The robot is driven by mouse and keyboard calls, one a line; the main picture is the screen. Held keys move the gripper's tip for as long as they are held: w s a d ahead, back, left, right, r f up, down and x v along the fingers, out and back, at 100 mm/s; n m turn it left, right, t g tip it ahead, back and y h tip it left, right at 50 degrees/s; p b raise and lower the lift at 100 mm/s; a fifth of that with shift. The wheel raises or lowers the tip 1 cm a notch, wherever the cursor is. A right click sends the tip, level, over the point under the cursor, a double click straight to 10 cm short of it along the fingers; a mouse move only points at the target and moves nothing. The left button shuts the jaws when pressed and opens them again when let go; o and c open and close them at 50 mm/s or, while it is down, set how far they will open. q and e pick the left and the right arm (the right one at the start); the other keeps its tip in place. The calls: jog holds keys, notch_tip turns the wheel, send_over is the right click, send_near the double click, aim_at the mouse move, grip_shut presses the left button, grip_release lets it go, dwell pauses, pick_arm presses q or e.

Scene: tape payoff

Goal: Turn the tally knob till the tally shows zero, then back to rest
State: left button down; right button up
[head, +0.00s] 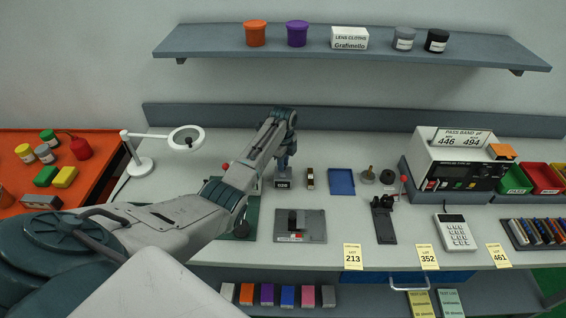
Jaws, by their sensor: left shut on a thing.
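The tally (283,184) is a small grey box with a pale number window, standing on the bench a little left of the middle. Its digits are too small to read surely. My left gripper (283,167) points down right above it and is shut on the tally knob. The knob itself is hidden by the gripper's fingers. My right gripper is not in view.
Right of the tally are a small dark upright item (310,179), a blue tray (342,182) and a brass weight-like piece (368,173). A grey plate with a black block (314,227) lies in front. A magnifier lamp (186,139) stands to the left.

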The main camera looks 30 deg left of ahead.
pick_arm(q)
jog(key=m, duration=0.4)
jog(key=shift+w+r, duration=0.1)
jog(key=shift+m, duration=0.8)
jog(key=c, duration=1.3)
grip_release()
jog(key=shift+c, duration=0.2)
